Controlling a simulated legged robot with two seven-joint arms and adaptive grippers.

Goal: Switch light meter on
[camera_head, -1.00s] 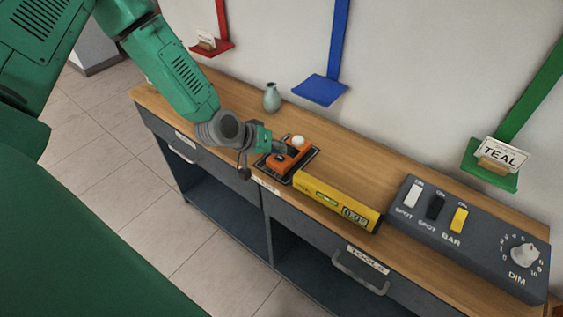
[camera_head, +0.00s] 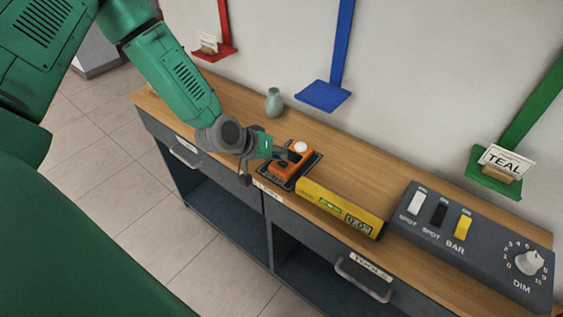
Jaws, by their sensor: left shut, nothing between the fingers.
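The light meter is an orange device with a white round dome (camera_head: 285,169). It lies on a dark tray (camera_head: 314,161) on the wooden counter. My left gripper (camera_head: 283,157) is shut and empty, with its fingertips at the left side of the meter, close to its body. I cannot tell whether they touch it. The gripper hides part of the meter's left side, and the meter's switch is too small to make out. My right gripper is not in view.
A yellow level (camera_head: 350,213) lies just right of the meter. A grey switch panel (camera_head: 485,245) with a dial stands further right. A green vase (camera_head: 273,102) stands behind. Blue (camera_head: 322,96), red and green shelves hang on the wall. The counter (camera_head: 365,160) behind the level is clear.

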